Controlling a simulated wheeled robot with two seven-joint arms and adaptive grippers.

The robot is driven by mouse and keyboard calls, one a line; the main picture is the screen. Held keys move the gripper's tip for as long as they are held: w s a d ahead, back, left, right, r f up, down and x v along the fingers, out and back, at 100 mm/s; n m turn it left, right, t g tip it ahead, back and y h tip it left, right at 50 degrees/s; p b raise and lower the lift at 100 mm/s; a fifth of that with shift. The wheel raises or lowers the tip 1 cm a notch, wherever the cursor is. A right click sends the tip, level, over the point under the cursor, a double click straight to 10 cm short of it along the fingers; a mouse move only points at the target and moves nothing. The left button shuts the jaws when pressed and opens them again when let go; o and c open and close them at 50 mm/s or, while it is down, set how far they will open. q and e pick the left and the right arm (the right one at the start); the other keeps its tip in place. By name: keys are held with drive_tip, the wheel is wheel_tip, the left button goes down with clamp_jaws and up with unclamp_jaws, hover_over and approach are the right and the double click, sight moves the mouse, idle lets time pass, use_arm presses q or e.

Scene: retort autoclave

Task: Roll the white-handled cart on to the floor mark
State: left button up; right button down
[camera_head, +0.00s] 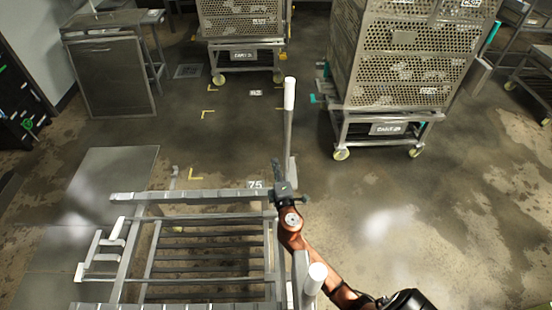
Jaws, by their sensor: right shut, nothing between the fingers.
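The white-handled cart (175,196) is a low grey metal frame with a slatted bed at the lower left. One upright post with a white grip (290,95) rises at its far right corner, and another white grip (315,278) shows nearer to me. My right gripper (280,178) is at the cart's far right corner, by the foot of the far post. It is shut with nothing held; whether it touches the frame I cannot tell. Yellow corner marks (196,176) lie on the floor beyond the cart, with more farther back. My left gripper is not in view.
A perforated basket on a wheeled cart (385,120) stands at the right beyond my arm. Another basket cart (245,55) stands at the back. A grey cabinet (110,80) is at the far left. Open floor lies between the carts and at the right.

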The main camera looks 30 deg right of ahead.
drive_tip(key=b+x, duration=0.2)
drive_tip(key=x, duration=0.7)
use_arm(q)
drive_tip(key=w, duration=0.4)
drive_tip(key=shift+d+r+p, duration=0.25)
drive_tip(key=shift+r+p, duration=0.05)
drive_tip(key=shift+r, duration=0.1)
use_arm(e)
drive_tip(key=s+d, duration=0.2)
drive_tip(key=d, duration=0.1)
drive_tip(key=shift+s+d, duration=0.1)
drive_tip(key=shift+s, duration=0.2)
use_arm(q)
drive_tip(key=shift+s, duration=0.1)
